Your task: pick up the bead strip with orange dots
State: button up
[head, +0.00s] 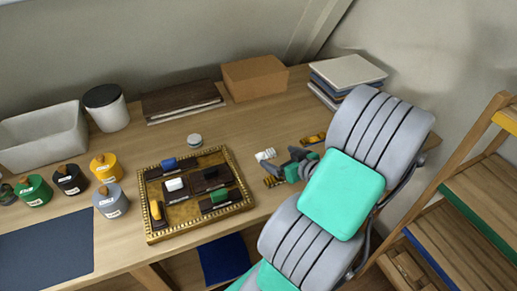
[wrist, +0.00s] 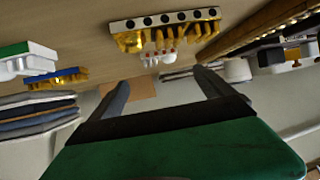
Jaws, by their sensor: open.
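A small white strip (head: 265,155) lies on the table just left of my gripper (head: 282,163). It shows in the wrist view (wrist: 159,57) with reddish marks, beyond and between my fingers; its dot colour is too small to be sure of. A pale strip with dark dots and yellow pieces (wrist: 165,20) is nearer, and appears as a yellow piece (head: 274,181) in the head view. A blue and yellow strip (wrist: 55,77) and a green and white strip (wrist: 25,55) lie to the left in the wrist view. My gripper (wrist: 160,78) is open and empty.
A gilt tray (head: 151,229) with coloured pieces stands left of my gripper. A brown box (head: 254,79) and stacked books (head: 347,72) stand at the back. Another yellow piece (head: 314,138) lies right of my gripper. Bare table lies behind the white strip.

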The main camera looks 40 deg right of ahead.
aim_at(266, 152)
jog(key=p+x, duration=0.1)
jog(key=x, duration=0.6)
jog(key=shift+a+f, duration=0.1)
jog(key=shift+f, duration=0.15)
jog(key=shift+c, duration=0.5)
jog(key=c, duration=1.3)
jog(key=shift+r, duration=0.1)
